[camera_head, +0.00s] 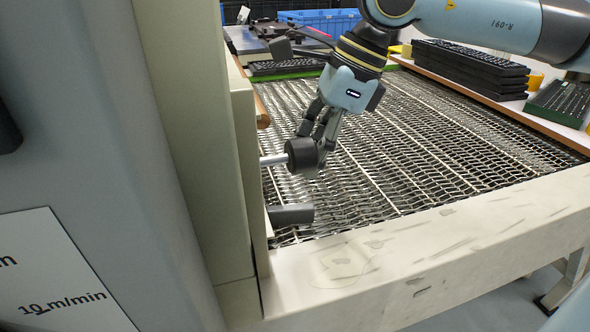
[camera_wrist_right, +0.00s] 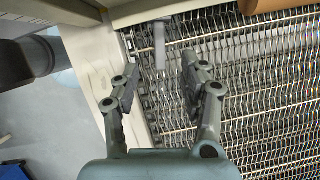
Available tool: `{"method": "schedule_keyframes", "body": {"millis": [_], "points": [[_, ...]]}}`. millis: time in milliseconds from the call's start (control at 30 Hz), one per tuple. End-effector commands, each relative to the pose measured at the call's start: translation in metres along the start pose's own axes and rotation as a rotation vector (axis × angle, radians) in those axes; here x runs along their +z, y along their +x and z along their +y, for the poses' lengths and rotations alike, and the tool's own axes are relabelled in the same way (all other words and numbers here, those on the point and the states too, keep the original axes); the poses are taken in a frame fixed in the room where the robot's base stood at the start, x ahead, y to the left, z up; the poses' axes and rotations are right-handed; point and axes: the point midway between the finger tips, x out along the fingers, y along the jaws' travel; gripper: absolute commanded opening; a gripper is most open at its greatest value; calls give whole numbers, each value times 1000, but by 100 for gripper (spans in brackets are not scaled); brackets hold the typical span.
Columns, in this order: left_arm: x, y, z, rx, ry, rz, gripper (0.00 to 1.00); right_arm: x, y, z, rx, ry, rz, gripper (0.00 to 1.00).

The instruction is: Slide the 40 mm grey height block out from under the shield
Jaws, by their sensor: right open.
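The grey height block (camera_head: 291,214) sticks out from under the beige shield (camera_head: 243,160) at the left, low over the wire mesh belt. In the right wrist view the grey block (camera_wrist_right: 159,46) runs down from the shield edge, ahead of my fingers and roughly between their lines. My right gripper (camera_head: 318,155) is above the belt, farther back than the block in the head view, pointing down. Its two fingers (camera_wrist_right: 157,88) are spread with nothing between them. The block's inner end is hidden under the shield. My left gripper is not in view.
A dark round knob (camera_head: 301,155) on a light shaft overlaps my right fingers in the head view; I cannot tell whether they touch. The pale front rail (camera_head: 430,245) borders the belt (camera_head: 420,150). Stacked keyboards (camera_head: 470,65) stand at the back right. The belt's middle is clear.

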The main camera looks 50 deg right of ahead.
Motion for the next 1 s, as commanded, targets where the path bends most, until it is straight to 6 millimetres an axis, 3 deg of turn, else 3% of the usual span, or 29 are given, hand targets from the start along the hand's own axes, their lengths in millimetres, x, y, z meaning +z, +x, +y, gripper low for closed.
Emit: {"method": "schedule_keyframes", "body": {"millis": [167,600,800,1000], "points": [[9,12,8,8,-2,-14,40,0,20,0,3,6,-8,44],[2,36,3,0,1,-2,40,1,89,1,6,8,-7,44],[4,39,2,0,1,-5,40,1,104,1,4,5,-4,44],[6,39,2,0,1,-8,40,1,106,0,2,4,-3,44]]}}
